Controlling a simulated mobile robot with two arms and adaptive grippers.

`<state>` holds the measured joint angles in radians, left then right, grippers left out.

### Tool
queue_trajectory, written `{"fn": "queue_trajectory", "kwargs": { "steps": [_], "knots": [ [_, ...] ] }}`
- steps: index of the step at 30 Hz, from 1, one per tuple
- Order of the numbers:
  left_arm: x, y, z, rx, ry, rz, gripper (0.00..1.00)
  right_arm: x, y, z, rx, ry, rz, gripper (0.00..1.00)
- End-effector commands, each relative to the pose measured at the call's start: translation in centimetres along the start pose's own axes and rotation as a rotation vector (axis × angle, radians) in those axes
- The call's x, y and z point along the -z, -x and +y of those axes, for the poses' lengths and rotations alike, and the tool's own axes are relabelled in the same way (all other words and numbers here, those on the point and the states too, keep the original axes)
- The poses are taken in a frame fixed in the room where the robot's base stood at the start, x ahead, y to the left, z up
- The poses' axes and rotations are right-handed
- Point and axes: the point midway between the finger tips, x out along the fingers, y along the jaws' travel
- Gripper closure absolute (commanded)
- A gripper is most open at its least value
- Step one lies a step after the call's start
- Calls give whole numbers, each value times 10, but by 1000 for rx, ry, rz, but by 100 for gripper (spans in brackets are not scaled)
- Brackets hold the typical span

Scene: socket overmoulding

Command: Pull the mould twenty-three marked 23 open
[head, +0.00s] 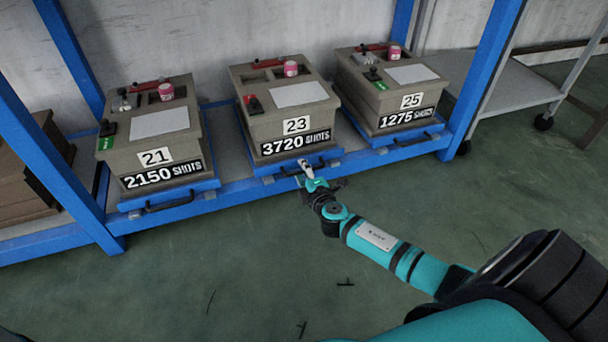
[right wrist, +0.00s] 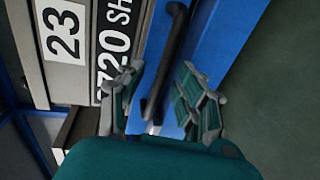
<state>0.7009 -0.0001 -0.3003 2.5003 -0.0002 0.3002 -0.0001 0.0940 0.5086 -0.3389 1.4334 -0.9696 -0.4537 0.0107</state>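The mould marked 23 (head: 290,122) is a grey-brown block with a "3720 SHOTS" label, in the middle of the rack. It sits on a blue tray (head: 262,168) with a dark bar handle at its front. My right gripper (head: 306,171) is at the front of this tray and partly covers the handle. In the right wrist view, my right gripper (right wrist: 162,98) is open, with the black handle (right wrist: 172,55) running between its spread fingers. I cannot tell whether either finger touches it. The 23 plate (right wrist: 62,32) shows at upper left there. My left gripper is not in view.
The mould marked 21 (head: 152,152) stands to the left and the mould marked 25 (head: 393,100) to the right, on similar blue trays. Blue rack posts (head: 482,75) flank the moulds. A grey trolley (head: 530,82) stands at right. The green floor (head: 230,265) in front is mostly clear.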

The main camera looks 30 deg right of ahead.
Motion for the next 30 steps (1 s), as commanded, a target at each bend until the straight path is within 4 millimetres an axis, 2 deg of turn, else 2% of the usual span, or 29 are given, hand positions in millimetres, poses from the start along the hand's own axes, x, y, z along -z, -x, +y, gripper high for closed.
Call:
{"fn": "queue_trajectory", "kwargs": {
  "steps": [9, 17, 18, 30],
  "knots": [
    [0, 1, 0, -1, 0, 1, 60, 0, -3, 0, 0, 0, 0, 66],
    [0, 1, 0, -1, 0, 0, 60, 0, -3, 0, 0, 0, 0, 98],
    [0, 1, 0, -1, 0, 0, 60, 0, -3, 0, 0, 0, 0, 100],
    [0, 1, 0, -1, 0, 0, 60, 0, -3, 0, 1, 0, 0, 100]
  ]
}}
